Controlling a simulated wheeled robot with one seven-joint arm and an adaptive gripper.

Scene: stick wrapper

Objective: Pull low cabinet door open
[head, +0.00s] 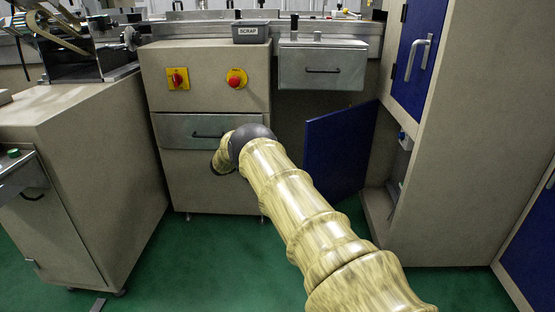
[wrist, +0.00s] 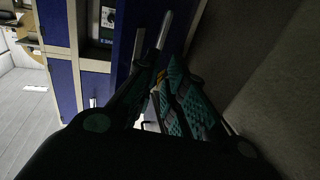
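The low cabinet door (head: 338,150) is a dark blue panel in the head view. It stands swung out at an angle from the grey cabinet on the right, and part of the cabinet interior (head: 382,185) shows beside it. My arm crosses in front of the door's lower left part. In the wrist view, my gripper (wrist: 155,95) shows dark fingers with teal ribbed pads. A silver bar (wrist: 165,30) lies beyond the fingertips against blue panels. Whether the fingers touch or hold it is unclear.
An upper blue door (head: 418,50) with a silver handle is on the tall grey cabinet (head: 475,140). A grey cabinet with drawers (head: 205,90) and red knobs stands left of the low door. Green floor (head: 220,270) is open in front.

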